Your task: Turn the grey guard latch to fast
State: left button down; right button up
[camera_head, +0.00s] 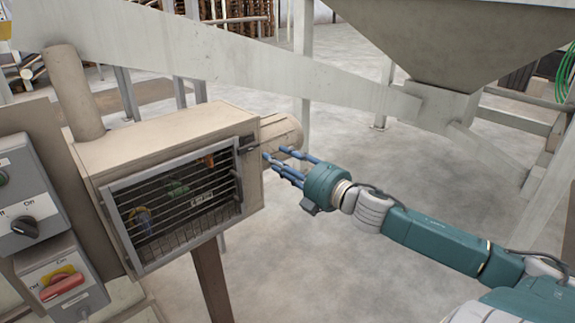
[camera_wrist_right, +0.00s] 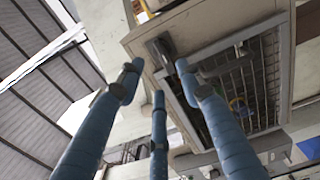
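A beige box (camera_head: 160,140) has a barred guard (camera_head: 180,205) over its front, with several coloured parts behind the bars. The grey guard latch (camera_wrist_right: 164,48) shows in the right wrist view on the box beside the guard frame. In the head view only a small dark piece shows there, at the guard's upper right corner, and its setting cannot be read. My right gripper (camera_head: 283,167) is just right of the box, its blue fingers pointing at that corner. In the wrist view its three fingers (camera_wrist_right: 155,80) are spread and empty, apart from the latch. My left gripper is not in view.
A switch box with a black knob (camera_head: 25,227) and one with a red knob (camera_head: 62,287) stand at the left. A pale sloping beam (camera_head: 260,65) crosses behind the box. A grey hopper (camera_head: 455,40) is at upper right. The floor right of the box is clear.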

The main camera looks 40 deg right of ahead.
jog(key=shift+s+d, duration=0.1)
jog(key=shift+s, duration=1.2)
jog(key=s+d+f+m+g+h, duration=0.2)
jog(key=d+f+m, duration=0.3)
jog(key=f, duration=0.6)
jog(key=s+d+f+m+g+h, duration=0.25)
jog(key=d+f, duration=0.55)
jog(key=f, duration=0.4)
jog(key=s+a+f+m+g, duration=0.1)
jog(key=s+f+m+g, duration=0.1)
jog(key=s+f, duration=0.65)
jog(key=s+a+f+m+g, duration=0.2)
jog(key=s+f, duration=0.1)
jog(key=f, duration=1)
jog(key=s+a+f+m+g, duration=0.1)
jog(key=s+f+m+g, duration=0.1)
jog(key=s+f, duration=0.65)
jog(key=s+a+f+m+g+y, duration=0.1)
jog(key=s+a+f+g, duration=0.2)
jog(key=s+a+f, duration=0.8)
jog(key=s+a+f+m+g+y, duration=0.2)
jog(key=s+a+f, duration=1)
jog(key=a, duration=0.6)
jog(key=shift+s+g+b, duration=0.4)
jog(key=shift+s+g, duration=0.25)
jog(key=shift+g, duration=0.1)
